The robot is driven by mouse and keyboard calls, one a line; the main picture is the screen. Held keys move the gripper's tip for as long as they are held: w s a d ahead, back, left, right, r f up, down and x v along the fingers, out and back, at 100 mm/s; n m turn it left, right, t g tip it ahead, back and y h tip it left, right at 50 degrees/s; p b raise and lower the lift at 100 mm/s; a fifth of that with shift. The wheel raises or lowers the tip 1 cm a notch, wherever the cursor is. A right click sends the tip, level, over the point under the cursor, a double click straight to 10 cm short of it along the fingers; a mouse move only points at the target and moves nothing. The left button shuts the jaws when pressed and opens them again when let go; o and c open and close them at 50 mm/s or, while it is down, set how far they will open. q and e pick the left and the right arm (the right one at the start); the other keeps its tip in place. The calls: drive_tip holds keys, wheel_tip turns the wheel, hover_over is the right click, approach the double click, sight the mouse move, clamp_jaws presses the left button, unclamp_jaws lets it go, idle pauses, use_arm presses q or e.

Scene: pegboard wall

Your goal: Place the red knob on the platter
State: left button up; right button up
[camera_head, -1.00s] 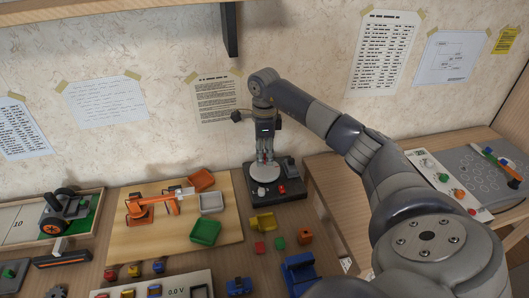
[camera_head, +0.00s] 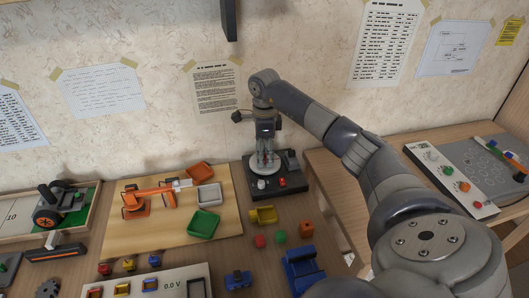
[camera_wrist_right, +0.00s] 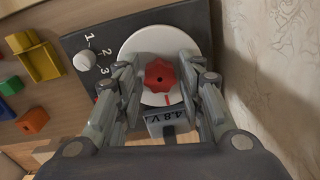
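The red knob (camera_wrist_right: 160,75) sits over the middle of a white round platter (camera_wrist_right: 140,44) in the right wrist view. The platter is on a dark device base (camera_wrist_right: 72,43). My right gripper (camera_wrist_right: 161,78) points down over the platter. Its fingers stand on both sides of the knob, with white platter showing between them and the knob, so it looks open. My left gripper is not in view.
A yellow holder (camera_head: 262,215), coloured blocks and an orange toy arm (camera_head: 150,194) lie nearby. The wall is close behind the device.

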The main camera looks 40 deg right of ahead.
sight(265, 157)
drive_tip(key=shift+r, duration=0.15)
wheel_tip(265, 157, up, 12)
drive_tip(key=p, duration=1)
drive_tip(key=shift+s+a, duration=0.1)
idle(0.3)
